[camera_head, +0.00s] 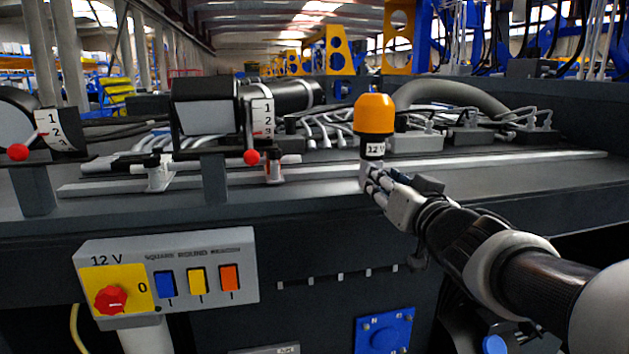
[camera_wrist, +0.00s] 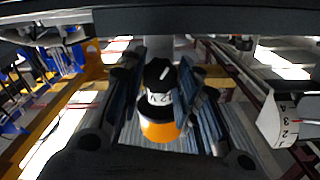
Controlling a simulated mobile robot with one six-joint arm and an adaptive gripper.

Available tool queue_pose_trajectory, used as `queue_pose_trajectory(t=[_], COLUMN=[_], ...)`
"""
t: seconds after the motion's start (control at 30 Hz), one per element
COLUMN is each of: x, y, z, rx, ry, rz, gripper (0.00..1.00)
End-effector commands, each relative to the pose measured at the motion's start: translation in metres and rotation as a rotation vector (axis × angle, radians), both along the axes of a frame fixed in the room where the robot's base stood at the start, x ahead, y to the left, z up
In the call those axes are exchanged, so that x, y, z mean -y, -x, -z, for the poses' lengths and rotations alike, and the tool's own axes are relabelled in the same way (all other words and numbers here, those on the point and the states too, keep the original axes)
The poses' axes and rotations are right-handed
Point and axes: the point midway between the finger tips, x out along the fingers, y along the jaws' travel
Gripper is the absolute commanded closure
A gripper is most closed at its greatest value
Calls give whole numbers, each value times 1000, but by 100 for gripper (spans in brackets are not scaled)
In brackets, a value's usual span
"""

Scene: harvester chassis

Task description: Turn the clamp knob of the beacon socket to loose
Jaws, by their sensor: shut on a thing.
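The orange beacon (camera_head: 374,114) stands upright on its socket on the chassis rail, above a dark band marked 12 V. It also shows in the wrist view as an orange dome (camera_wrist: 160,132) with a white 12 V label. The clamp knob (camera_wrist: 159,72) is black with a white pointer mark and sits between my fingers in the wrist view. My gripper (camera_head: 374,182) is at the socket just below the beacon in the head view, where its fingers hide the knob. It also shows in the wrist view (camera_wrist: 161,70), shut on the knob.
A control box (camera_head: 167,278) with a red rotary switch and several coloured rockers stands at front left. Two lamps with numbered scales and red-tipped pointers stand on the left. Cables and grey connectors (camera_head: 415,141) lie behind the beacon. A blue plate (camera_head: 385,332) is below the rail.

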Motion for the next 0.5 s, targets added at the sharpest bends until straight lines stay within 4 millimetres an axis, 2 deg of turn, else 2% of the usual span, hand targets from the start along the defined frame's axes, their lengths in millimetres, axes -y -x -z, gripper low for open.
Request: queue_pose_trajectory(t=[0.27, 0.5], x=[0, 0], y=[0, 0], z=[0, 1], rx=[5, 26], ry=[25, 143], rz=[0, 0], gripper=[94, 94])
